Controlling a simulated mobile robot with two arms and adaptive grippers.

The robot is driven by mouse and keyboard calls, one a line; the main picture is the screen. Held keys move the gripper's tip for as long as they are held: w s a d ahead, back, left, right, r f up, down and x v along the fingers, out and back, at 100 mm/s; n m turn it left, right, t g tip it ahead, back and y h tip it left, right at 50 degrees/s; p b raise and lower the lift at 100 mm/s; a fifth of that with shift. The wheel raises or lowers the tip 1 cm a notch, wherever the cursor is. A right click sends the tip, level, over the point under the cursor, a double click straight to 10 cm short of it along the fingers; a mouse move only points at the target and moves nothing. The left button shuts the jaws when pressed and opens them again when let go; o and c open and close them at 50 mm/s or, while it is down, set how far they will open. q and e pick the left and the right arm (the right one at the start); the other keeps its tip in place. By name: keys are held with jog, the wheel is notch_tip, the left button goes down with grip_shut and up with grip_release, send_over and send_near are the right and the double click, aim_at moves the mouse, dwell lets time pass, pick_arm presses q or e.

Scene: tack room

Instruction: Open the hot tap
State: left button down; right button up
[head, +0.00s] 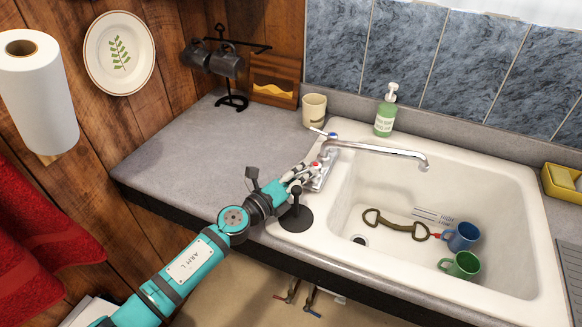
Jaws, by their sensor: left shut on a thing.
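The chrome tap stands on the left rim of the white sink, its long spout (385,152) reaching right over the basin. Its far handle, with a blue mark, is the cold tap (325,134). The hot tap (315,166), with a red mark, is at the near end of the tap base. My left gripper (299,174) is shut on the hot tap, and its fingers partly hide the handle. No water shows at the spout. My right gripper is not in view.
A black stand (295,214) is close to my left gripper on the near side. The sink (500,185) holds a blue mug (461,237), a green mug (460,265) and a bridle bit (396,224). A soap bottle (385,115) and a cream mug (314,109) stand behind.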

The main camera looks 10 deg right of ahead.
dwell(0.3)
pick_arm(q)
jog(key=c, duration=1.3)
grip_release()
jog(key=shift+c, duration=0.2)
